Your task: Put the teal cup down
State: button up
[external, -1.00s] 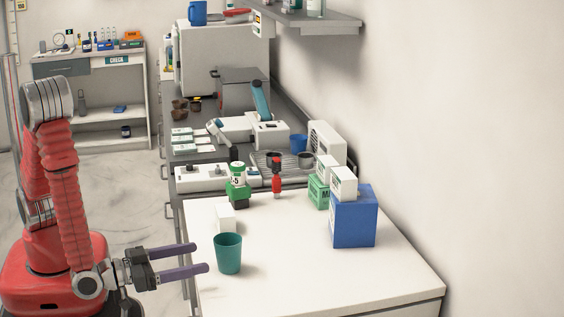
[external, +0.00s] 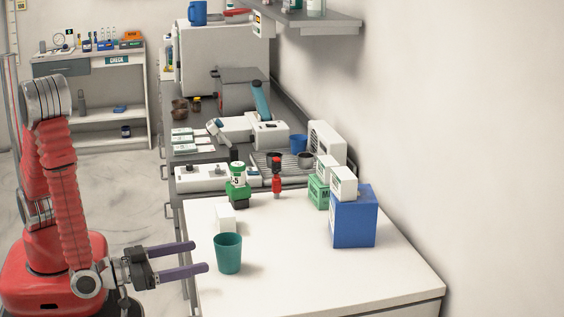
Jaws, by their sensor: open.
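The teal cup (external: 228,254) stands upright on the white table top (external: 310,276), near its left edge. My gripper (external: 200,257) is open, with its two purple fingers pointing right toward the cup. The fingertips are just left of the cup. The nearer fingertip looks close to the cup's side, and a small gap shows between them. Nothing is between the fingers.
A small white box (external: 225,219) stands just behind the cup. A green-based bottle (external: 238,184) and a red bottle (external: 276,178) stand farther back. A blue box (external: 354,217) stands at the right by the wall. The table's front and middle are clear.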

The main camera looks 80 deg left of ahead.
jog(key=s+r+g, duration=0.3)
jog(key=r, duration=0.2)
jog(key=shift+d+r+h, duration=0.2)
jog(key=shift+r+h, duration=0.1)
jog(key=shift+r, duration=0.05)
dwell(0.4)
send_near(228, 244)
jog(key=shift+w+d+r, duration=0.1)
jog(key=shift+w+d, duration=0.25)
jog(key=shift+w, duration=0.4)
jog(key=shift+w+d+r, duration=0.1)
jog(key=shift+w+d, duration=0.2)
jog(key=shift+w, duration=0.4)
jog(key=shift+w+d+r, duration=0.1)
jog(key=shift+w+d, duration=0.25)
jog(key=shift+w, duration=0.4)
jog(key=shift+x, duration=2.55)
